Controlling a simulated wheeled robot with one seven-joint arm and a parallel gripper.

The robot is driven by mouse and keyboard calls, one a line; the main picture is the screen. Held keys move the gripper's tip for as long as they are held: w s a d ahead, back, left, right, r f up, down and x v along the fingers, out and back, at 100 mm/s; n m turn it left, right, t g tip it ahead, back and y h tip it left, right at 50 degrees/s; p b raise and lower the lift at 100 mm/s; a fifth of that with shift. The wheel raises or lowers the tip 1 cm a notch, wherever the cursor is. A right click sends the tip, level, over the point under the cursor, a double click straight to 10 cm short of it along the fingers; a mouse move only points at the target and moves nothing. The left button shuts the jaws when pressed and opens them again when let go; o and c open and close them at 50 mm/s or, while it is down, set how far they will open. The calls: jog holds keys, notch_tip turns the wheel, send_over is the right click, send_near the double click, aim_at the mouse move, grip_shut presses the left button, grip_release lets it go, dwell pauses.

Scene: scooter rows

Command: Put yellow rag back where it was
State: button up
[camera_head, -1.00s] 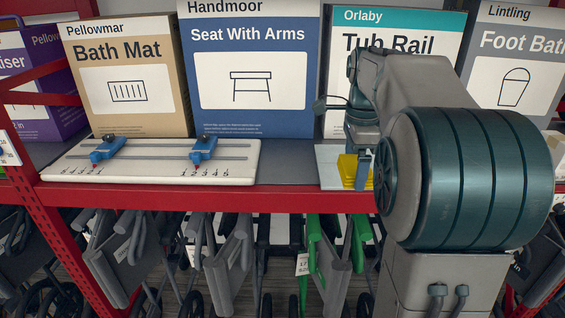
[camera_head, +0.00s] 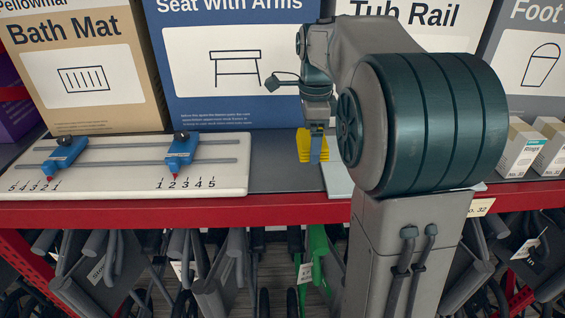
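The yellow rag (camera_head: 304,146) is a small ridged yellow bundle at my gripper (camera_head: 317,150), in front of the blue Seat With Arms box. A blue-grey finger stands over its right part, and the gripper appears shut on it. The rag appears just above the shelf, left of a pale grey flat plate (camera_head: 338,181). My arm hides most of that plate and the far finger. I cannot tell whether the rag touches the shelf.
A white board (camera_head: 120,183) with two blue sliders and number scales lies left on the grey shelf (camera_head: 285,179). Large boxes stand behind, including Bath Mat (camera_head: 85,75) and Tub Rail (camera_head: 450,25). Small cartons (camera_head: 520,150) stand right. A red edge (camera_head: 270,206) runs along the front.

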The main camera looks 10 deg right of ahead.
send_over(284, 174)
notch_tip(284, 174, down, 4)
jog(key=shift+r+p, duration=0.1)
jog(key=shift+p, duration=0.2)
jog(key=shift+f, duration=2)
jog(key=shift+f, duration=0.15)
jog(key=o, duration=0.7)
